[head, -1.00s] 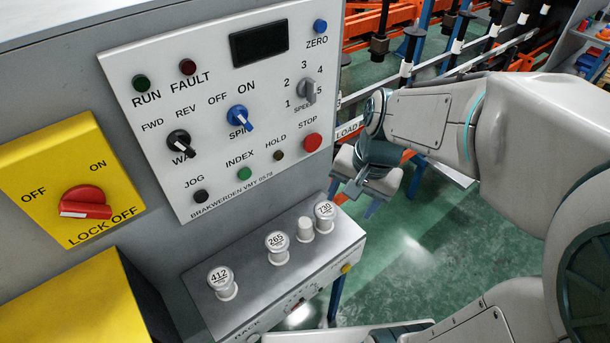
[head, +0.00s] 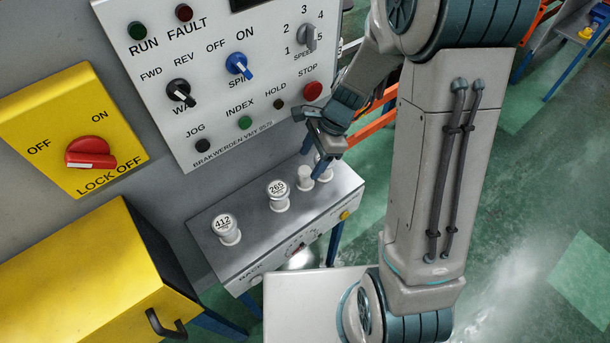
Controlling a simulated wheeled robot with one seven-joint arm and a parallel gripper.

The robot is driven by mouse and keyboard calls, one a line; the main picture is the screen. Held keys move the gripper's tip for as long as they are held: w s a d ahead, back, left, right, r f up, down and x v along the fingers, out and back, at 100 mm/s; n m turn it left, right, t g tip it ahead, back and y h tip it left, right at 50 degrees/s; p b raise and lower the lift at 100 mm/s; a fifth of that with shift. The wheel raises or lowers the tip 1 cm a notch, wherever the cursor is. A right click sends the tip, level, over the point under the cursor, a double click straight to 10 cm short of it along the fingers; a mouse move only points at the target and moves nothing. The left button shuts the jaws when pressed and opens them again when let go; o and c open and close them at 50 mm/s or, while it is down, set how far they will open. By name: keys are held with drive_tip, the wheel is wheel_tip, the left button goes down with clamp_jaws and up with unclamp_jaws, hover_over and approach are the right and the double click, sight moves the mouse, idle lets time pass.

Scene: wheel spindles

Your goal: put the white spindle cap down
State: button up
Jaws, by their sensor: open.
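A small plain white cap (head: 305,180) stands upright on the grey rack (head: 245,262) below the control panel. White caps labelled 412 (head: 226,230) and 265 (head: 278,195) stand to its left. The cap labelled 730 (head: 325,172) stands to its right, its top mostly hidden behind my gripper. My gripper (head: 309,138) is open, with no cap seen in it. It hangs just above the right end of the rack, over the plain cap and the 730 cap. I cannot tell whether it touches either cap.
The control panel (head: 215,125) with knobs and buttons rises close behind the rack. A yellow lock-off switch plate (head: 40,165) and a yellow box (head: 80,270) with a black handle are at left. Open green floor (head: 530,200) lies to the right.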

sight(305, 170)
drive_tip(key=shift+x, duration=3.3)
drive_tip(key=c, duration=1.1)
drive_tip(key=shift+r, duration=0.1)
